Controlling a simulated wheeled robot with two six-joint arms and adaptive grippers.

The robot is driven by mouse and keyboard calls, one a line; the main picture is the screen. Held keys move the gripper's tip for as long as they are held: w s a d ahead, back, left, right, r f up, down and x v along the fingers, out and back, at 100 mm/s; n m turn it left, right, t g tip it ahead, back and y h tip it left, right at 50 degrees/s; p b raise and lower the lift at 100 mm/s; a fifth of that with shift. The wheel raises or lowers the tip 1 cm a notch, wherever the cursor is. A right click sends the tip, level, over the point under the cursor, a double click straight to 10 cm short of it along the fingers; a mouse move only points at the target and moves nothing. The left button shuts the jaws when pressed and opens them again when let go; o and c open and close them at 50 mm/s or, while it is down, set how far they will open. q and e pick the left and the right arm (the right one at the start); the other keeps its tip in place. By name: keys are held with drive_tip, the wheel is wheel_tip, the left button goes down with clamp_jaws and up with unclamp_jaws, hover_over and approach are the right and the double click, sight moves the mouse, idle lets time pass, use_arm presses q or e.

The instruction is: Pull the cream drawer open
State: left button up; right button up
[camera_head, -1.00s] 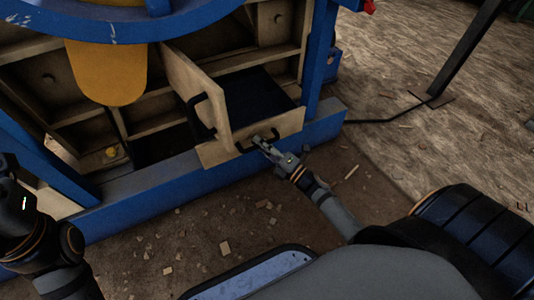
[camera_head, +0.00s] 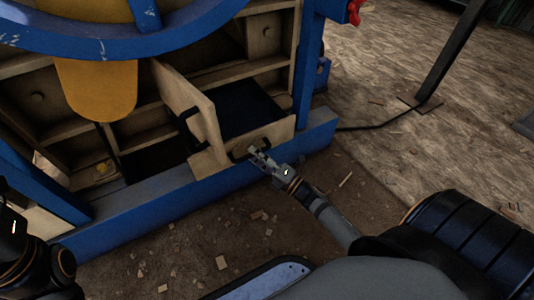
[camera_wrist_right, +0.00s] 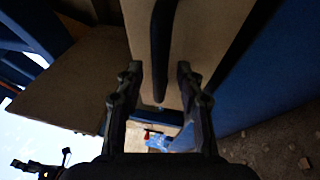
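The cream drawer (camera_head: 275,133) stands partly out of the blue-framed machine, its dark inside (camera_head: 248,108) showing from above. A black bar handle (camera_head: 238,154) is on its front; it also shows in the right wrist view (camera_wrist_right: 161,45). My right gripper (camera_head: 254,154) is at the handle. In the right wrist view, its two fingers (camera_wrist_right: 158,75) are apart, with the handle between them and gaps on both sides. My left arm (camera_head: 38,258) is at the lower left, away from the drawer; its gripper's opening cannot be made out.
A cream door panel (camera_head: 190,103) with a black handle stands swung out just left of the drawer. A blue beam (camera_head: 150,205) runs low along the machine's front. A dark post (camera_head: 450,60) stands at the right. The ground has scattered chips.

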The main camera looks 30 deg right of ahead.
drive_tip(key=v, duration=1)
drive_tip(key=shift+s, duration=0.2)
drive_tip(key=shift+d+r, duration=0.1)
